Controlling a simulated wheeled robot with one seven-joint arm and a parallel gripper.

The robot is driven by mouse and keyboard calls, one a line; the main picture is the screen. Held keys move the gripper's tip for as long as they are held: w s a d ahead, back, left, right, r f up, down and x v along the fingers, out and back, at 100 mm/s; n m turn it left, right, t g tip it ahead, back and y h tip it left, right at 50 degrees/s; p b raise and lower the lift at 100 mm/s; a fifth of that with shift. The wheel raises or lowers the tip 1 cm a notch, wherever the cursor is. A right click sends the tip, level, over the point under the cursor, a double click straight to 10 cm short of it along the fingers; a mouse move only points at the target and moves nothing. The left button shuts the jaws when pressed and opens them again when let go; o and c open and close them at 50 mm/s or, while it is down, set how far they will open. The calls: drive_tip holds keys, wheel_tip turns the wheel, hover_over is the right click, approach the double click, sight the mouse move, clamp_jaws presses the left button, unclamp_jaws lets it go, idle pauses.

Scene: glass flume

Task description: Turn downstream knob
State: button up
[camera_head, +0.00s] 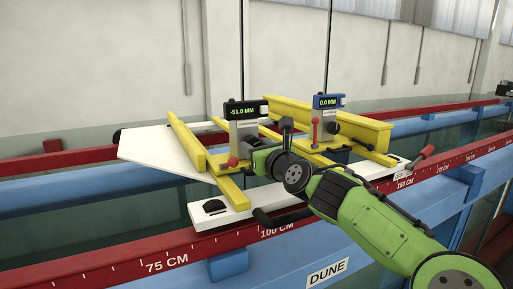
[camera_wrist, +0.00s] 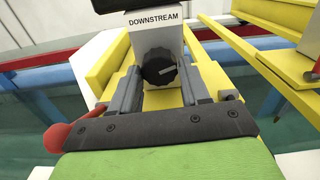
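The downstream knob (camera_wrist: 158,70) is black and round with a white pointer line, on the white block labelled DOWNSTREAM (camera_wrist: 156,22) in the wrist view. My gripper (camera_wrist: 159,84) is open, with one grey finger on each side of the knob and visible gaps between. Whether the fingertips reach level with the knob is hard to tell. In the head view my gripper (camera_head: 268,153) is in front of the left gauge unit, whose black display (camera_head: 245,110) reads -51.0 MM. The knob is hidden there behind my gripper.
A second gauge unit with a blue display (camera_head: 326,101) reading 0.0 MM stands to the right, with a red-tipped lever (camera_head: 315,122). A red ball handle (camera_wrist: 62,134) is close left of my gripper. Yellow beams (camera_head: 335,122) flank the units. Red scale rails (camera_head: 200,247) run along the flume.

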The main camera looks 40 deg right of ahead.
drive_tip(key=c, duration=0.6)
drive_tip(key=shift+m, duration=0.7)
drive_tip(key=o, duration=1.1)
drive_tip(key=shift+w, duration=0.1)
drive_tip(key=b+v, duration=0.4)
drive_tip(key=v, duration=1.2)
drive_tip(key=shift+w, duration=0.1)
